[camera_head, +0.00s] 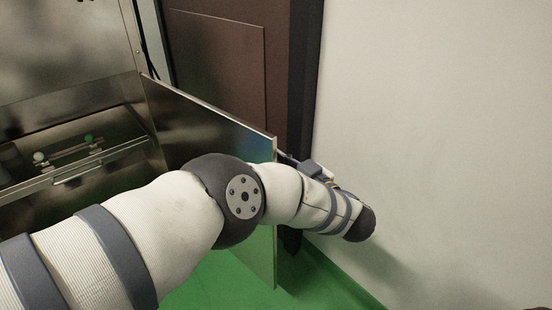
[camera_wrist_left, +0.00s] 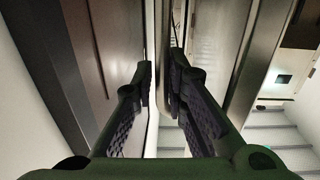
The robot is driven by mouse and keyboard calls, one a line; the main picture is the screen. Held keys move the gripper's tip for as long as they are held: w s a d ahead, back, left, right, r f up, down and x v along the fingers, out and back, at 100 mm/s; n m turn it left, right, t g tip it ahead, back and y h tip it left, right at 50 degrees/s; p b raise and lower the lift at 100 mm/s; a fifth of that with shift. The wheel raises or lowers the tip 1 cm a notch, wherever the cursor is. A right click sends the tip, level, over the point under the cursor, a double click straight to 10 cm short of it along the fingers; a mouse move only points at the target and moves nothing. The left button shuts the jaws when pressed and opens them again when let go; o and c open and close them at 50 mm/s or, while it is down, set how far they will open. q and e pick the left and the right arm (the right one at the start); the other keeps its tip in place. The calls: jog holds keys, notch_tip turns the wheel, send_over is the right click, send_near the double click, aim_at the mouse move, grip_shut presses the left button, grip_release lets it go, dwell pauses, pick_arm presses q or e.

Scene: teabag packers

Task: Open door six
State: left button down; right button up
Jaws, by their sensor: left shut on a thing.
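A shiny metal door panel (camera_head: 210,125) stands swung out from the metal machine, hinged at its left side. No number shows on it, so I cannot tell from a label that it is door six. My left arm (camera_head: 270,190) reaches across the front of the panel and past its free edge. My left gripper (camera_wrist_left: 161,75) is shut on the door, its dark fingers on both sides of a thin metal edge in the left wrist view. In the head view the fingers are mostly hidden. My right gripper is not in view.
The open machine interior (camera_head: 75,160) with a rail and small green and white knobs is at the left. A brown room door (camera_head: 225,60) stands behind the panel. A pale wall (camera_head: 440,120) is close on the right. Green floor (camera_head: 330,285) shows below.

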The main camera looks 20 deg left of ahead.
pick_arm(q)
jog(key=shift+w+a+r, duration=0.1)
jog(key=shift+w+r, duration=0.15)
jog(key=c, duration=2)
grip_release()
jog(key=shift+o, duration=0.2)
jog(key=shift+w+f, duration=0.1)
jog(key=shift+a, duration=0.1)
jog(key=v, duration=0.7)
jog(key=shift+s+d, duration=0.25)
jog(key=shift+s, duration=0.05)
jog(key=shift+f, duration=0.1)
